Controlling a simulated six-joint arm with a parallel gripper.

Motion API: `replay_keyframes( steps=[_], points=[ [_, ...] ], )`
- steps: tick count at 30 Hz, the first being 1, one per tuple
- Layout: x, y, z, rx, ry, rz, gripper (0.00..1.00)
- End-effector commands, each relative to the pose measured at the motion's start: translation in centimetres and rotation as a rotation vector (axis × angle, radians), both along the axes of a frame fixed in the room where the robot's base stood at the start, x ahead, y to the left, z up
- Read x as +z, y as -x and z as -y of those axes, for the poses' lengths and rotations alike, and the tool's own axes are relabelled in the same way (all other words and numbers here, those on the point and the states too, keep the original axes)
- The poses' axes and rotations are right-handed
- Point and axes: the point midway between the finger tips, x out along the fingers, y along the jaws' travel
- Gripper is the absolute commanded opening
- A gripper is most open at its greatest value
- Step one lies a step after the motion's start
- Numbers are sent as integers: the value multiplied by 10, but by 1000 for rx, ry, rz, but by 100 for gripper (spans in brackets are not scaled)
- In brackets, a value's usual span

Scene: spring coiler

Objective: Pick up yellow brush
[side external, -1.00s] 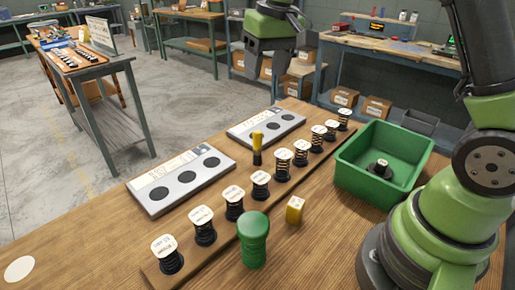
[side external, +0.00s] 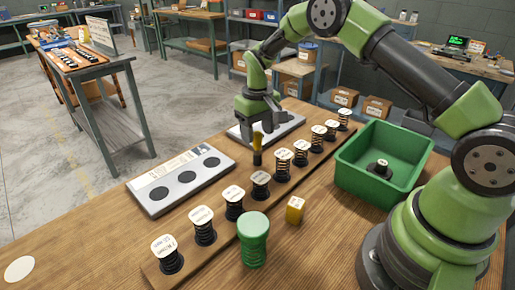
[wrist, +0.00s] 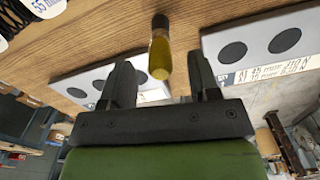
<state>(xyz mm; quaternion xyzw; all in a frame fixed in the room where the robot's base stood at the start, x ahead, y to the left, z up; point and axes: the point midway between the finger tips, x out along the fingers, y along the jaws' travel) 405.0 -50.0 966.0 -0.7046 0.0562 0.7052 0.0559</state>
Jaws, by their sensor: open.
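The yellow brush (side external: 257,146) stands upright on the wooden table, between the two grey plates and behind the row of springs. It has a yellow handle and a dark lower end. In the wrist view the brush (wrist: 160,55) lies ahead of my fingers, near the middle of the gap between them. My gripper (side external: 258,130) is open and empty, down close to the brush; its fingers (wrist: 162,85) show on both sides of the gap. I cannot tell from these views whether a finger touches the brush.
Several labelled springs (side external: 204,228) stand in a row on a wooden strip. Grey plates with dark circles lie at left (side external: 180,182) and beyond the brush (side external: 290,122). A green bin (side external: 350,175), a green-capped spring (side external: 253,238) and a yellow block (side external: 295,210) stand in front.

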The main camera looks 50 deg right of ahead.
Motion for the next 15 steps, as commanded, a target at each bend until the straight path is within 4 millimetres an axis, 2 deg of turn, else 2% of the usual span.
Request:
replay_keyframes(
  steps=[3, 6, 13, 14, 15],
  points=[
    [-19, 0, 0, 1, -1, -3, 56],
    [-27, 0, 0, 0, 0, 0, 56],
    [-28, 0, 0, 0, 0, 1, 56],
    [-28, 0, 0, 0, 0, 1, 54],
    [-28, 0, 0, 0, 0, 1, 44]
  ],
)
